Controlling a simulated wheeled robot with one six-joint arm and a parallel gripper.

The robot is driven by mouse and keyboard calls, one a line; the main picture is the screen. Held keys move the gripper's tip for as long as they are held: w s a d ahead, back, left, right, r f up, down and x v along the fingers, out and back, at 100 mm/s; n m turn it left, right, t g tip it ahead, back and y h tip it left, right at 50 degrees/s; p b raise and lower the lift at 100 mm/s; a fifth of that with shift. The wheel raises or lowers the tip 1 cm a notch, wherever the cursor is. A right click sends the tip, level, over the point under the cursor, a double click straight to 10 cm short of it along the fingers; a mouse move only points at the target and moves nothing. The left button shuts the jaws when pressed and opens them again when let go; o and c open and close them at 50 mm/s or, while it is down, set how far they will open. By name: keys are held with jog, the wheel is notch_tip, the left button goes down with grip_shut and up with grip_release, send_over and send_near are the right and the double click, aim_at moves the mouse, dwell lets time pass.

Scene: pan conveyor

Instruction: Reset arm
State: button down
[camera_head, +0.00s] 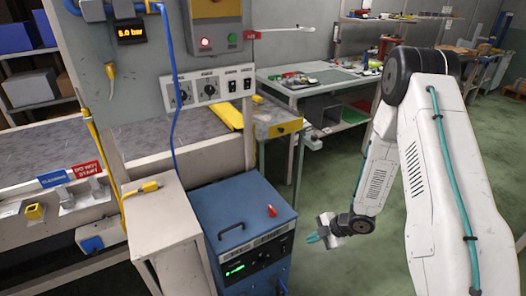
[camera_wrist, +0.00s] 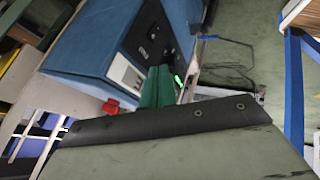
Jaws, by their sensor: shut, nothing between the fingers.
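My arm comes in from the right side of the head view and reaches down to the left. My gripper (camera_head: 314,238) has teal fingers and hangs low over the green floor, just right of the blue machine. In the wrist view the fingers of my gripper (camera_wrist: 160,84) lie together, shut, with nothing between them. They point toward the front panel side of the blue machine; I cannot tell the exact gap to it.
The blue machine (camera_head: 235,212) has a black handle and a red knob on top. A beige stand (camera_head: 160,215) is at its left. The conveyor (camera_head: 150,145) and control panel (camera_head: 210,88) are behind. A workbench (camera_head: 320,78) stands farther back. Green floor (camera_head: 345,185) is open around my gripper.

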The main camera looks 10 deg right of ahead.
jog(key=s+d+f+m+g+h, duration=0.1)
jog(key=s+d+m+g+h, duration=0.15)
jog(key=d+m+h, duration=0.4)
jog(key=s+d+r+m+g+h, duration=0.1)
jog(key=s+d+r+m+h, duration=0.15)
jog(key=r, duration=0.55)
jog(key=s+d+r+m+g+h, duration=0.1)
jog(key=s+d+r+m, duration=0.25)
jog(key=r, duration=0.45)
jog(key=s+a+r+m+y, duration=0.1)
jog(key=s+a+r+m, duration=0.1)
jog(key=s+a+r, duration=0.3)
jog(key=s+a+r+m+t+y, duration=0.1)
jog(key=s+a+r+m, duration=0.2)
jog(key=r, duration=1.1)
jog(key=s+a+r+m+y, duration=0.1)
jog(key=s+a+r+m, duration=0.1)
jog(key=s+a+r, duration=0.5)
jog(key=s+r, duration=0.3)
jog(key=shift+s+a+m+t, duration=0.25)
jog(key=shift+s+m+t, duration=0.1)
jog(key=shift+s, duration=0.05)
